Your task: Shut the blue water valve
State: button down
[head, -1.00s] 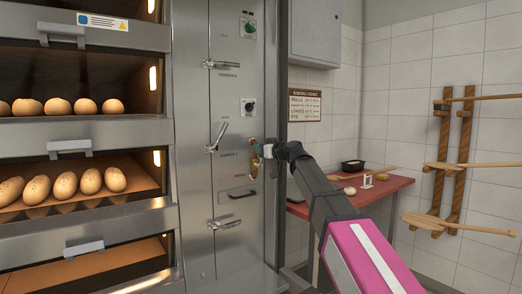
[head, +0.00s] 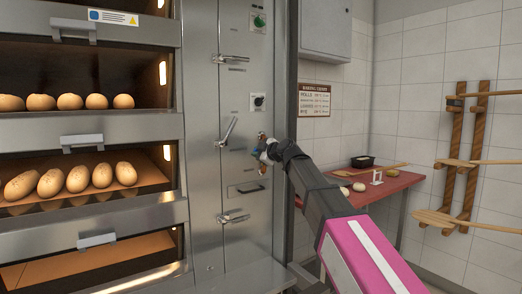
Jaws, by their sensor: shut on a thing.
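My gripper (head: 266,145) is at the oven's steel side panel, at the end of my dark arm with its pink section. It is shut at a small fitting there. A bit of blue, the blue water valve (head: 256,153), shows at the gripper's left side. Most of the valve is hidden by the gripper, and its handle's angle cannot be made out. An orange-brown part (head: 262,168) shows just below the gripper.
Metal latch handles stick out of the panel left of my gripper, the middle one (head: 228,132) tilted. Deck ovens with bread (head: 77,179) stand at left. A red table (head: 385,186) and a peel rack (head: 453,170) are at right.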

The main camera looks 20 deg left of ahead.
jog(key=shift+s+a+f+n+t+h, duration=0.2)
jog(key=shift+f+n, duration=0.55)
jog(key=shift+n, duration=0.25)
jog(key=shift+s+a+f+n+t+h, duration=0.1)
jog(key=shift+s+f+n+t+h, duration=0.1)
jog(key=shift+f+n, duration=0.7)
jog(key=shift+s+a+f+n+t+h, duration=0.2)
jog(key=shift+f+n, duration=0.4)
jog(key=shift+n, duration=0.5)
jog(key=c, duration=1.1)
grip_release()
jog(key=shift+d, duration=0.1)
jog(key=v, duration=1)
jog(key=shift+s+d, duration=0.25)
jog(key=shift+s, duration=0.05)
